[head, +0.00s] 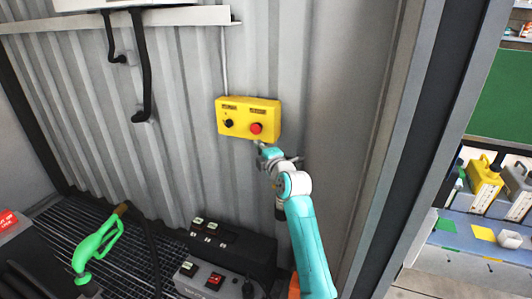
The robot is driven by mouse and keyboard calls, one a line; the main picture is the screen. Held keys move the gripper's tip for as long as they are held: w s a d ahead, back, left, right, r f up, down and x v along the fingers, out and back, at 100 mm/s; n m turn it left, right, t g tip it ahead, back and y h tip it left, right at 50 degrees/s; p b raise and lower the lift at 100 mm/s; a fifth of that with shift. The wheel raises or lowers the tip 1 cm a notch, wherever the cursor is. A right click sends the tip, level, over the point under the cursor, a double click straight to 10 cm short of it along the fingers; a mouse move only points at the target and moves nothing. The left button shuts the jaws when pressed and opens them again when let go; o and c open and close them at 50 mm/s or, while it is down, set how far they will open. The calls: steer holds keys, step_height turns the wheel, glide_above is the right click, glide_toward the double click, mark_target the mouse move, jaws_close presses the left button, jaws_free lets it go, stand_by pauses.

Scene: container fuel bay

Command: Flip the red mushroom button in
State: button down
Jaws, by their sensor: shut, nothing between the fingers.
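The red mushroom button (256,128) is on the right half of a yellow control box (235,107) fixed to the corrugated metal wall. A black knob (229,123) is on the box's left half. My gripper (260,146) is shut and empty, just below the red button and by the box's lower edge. The button is in plain view. I cannot tell whether the fingertips touch the box or how far they are from the wall.
A green fuel nozzle (95,245) stands at lower left over a dark grating. A grey unit with switches (207,280) and a black box (232,247) sit below my arm. Black hoses (141,70) hang at upper left. A door frame (405,150) is on the right, with shelves beyond.

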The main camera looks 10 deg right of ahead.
steer(key=shift+s+d, duration=0.15)
steer(key=shift+s, duration=0.85)
steer(key=shift+s+d, duration=0.1)
steer(key=shift+s, duration=0.85)
steer(key=s+f+m+g+h, duration=0.15)
steer(key=s+f+m, duration=0.65)
steer(key=s+f, duration=1.55)
steer(key=s+f+m+h, duration=0.1)
steer(key=s+f+m, duration=0.15)
steer(key=s, duration=0.65)
steer(key=s+f+m+h, duration=0.1)
steer(key=s+f+m, duration=0.15)
steer(key=s, duration=0.75)
steer(key=s+r+m, duration=0.3)
steer(key=s+r, duration=0.1)
steer(key=s, duration=0.9)
steer(key=s+r+m+g, duration=0.1)
steer(key=s+r+m, duration=0.2)
steer(key=s, duration=1)
steer(key=shift+d+r+m, duration=0.15)
steer(key=shift+r+m, duration=0.25)
steer(key=shift+r, duration=0.3)
